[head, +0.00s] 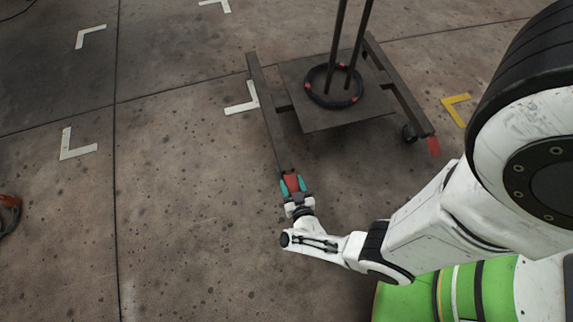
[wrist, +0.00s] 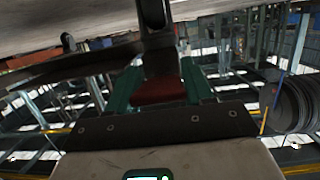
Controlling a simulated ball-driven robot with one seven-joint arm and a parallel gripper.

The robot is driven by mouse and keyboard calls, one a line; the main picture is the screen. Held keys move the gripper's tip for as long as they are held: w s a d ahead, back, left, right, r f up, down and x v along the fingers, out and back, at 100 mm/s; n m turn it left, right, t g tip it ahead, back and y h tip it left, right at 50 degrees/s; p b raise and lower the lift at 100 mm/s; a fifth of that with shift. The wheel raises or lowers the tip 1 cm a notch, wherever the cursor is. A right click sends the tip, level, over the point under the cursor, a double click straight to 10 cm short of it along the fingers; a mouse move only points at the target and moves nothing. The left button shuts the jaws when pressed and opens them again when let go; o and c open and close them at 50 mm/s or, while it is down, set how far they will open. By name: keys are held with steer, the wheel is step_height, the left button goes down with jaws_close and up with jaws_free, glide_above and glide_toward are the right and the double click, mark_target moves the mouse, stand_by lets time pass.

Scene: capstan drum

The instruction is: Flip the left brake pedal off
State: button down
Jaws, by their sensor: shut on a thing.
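The left brake pedal (head: 291,181) is a small red piece at the near end of the cart's left dark rail. My gripper (head: 292,186) has its teal fingers on either side of the pedal and is shut on it. In the wrist view the red pedal (wrist: 158,91) sits between the two teal fingers of my gripper (wrist: 160,88), below a dark bar. The pedal's exact tilt is hard to tell, as the fingers and the gripper body partly hide it.
The dark cart (head: 318,118) has a flat plate bearing a black ring (head: 334,101) with red marks and two upright poles. A second red pedal (head: 433,146) is at the right rail's near end. Concrete floor left of the cart is mostly clear.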

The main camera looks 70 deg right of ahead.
mark_target(291, 180)
step_height(291, 180, up, 3)
steer(key=g+y+p, duration=0.2)
steer(key=p, duration=0.6)
steer(key=shift+f+y, duration=0.15)
steer(key=shift+y, duration=0.25)
steer(key=g+y+p, duration=0.1)
steer(key=y+p, duration=0.1)
steer(key=p, duration=0.2)
steer(key=shift+r+g, duration=0.2)
steer(key=shift+g, duration=0.2)
steer(key=shift+g+y+p, duration=0.3)
steer(key=shift+y+p, duration=0.1)
steer(key=shift+p, duration=0.35)
steer(key=c, duration=0.5)
jaws_free()
steer(key=shift+r, duration=0.1)
steer(key=shift+p+v, duration=4.9)
steer(key=shift+v, duration=0.45)
